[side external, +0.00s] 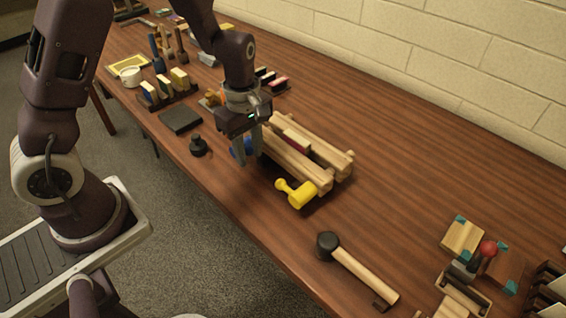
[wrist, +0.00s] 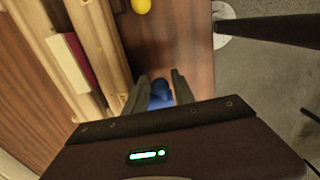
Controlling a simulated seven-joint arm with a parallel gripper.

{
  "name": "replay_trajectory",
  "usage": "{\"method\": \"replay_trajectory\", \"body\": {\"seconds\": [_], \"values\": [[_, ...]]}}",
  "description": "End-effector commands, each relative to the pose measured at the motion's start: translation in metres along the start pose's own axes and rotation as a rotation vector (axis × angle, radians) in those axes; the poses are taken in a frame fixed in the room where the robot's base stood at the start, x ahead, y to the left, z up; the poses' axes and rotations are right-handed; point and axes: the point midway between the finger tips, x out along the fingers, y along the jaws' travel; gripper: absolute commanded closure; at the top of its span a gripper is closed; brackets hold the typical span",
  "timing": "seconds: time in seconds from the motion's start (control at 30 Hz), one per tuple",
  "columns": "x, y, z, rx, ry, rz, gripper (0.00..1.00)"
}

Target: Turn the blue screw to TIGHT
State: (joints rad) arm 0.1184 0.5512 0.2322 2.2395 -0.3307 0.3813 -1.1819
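A wooden press (side external: 290,158) of two long beams lies on the table, with a dark red and pale block (side external: 296,139) between the beams. The blue screw (side external: 236,147) is at the press's near left end, mostly hidden by my gripper (side external: 246,160) in the side view. In the wrist view, the blue screw (wrist: 160,95) shows between the two fingers of my gripper (wrist: 158,88), which point down around it. I cannot tell whether both fingers touch it. A yellow screw (side external: 296,193) with a knobbed handle is at the press's other end. No TIGHT mark is legible.
A black-headed mallet (side external: 357,269) lies to the right of the press. A small black knob-shaped object (side external: 198,146) and a dark slab (side external: 180,119) stand left of my gripper. The table's front edge is close by.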

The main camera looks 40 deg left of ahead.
Motion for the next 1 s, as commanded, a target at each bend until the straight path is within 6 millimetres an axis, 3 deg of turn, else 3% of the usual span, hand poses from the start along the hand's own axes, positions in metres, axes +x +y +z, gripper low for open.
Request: {"method": "replay_trajectory", "body": {"seconds": [0.17, 0.33, 1.0], "values": [[-0.001, 0.000, 0.000, 0.000, 0.000, 0.000, 0.69], [-0.001, 0.000, -0.001, 0.000, 0.000, 0.000, 1.00], [0.017, -0.001, 0.008, 0.000, -0.001, -0.004, 1.00]]}}
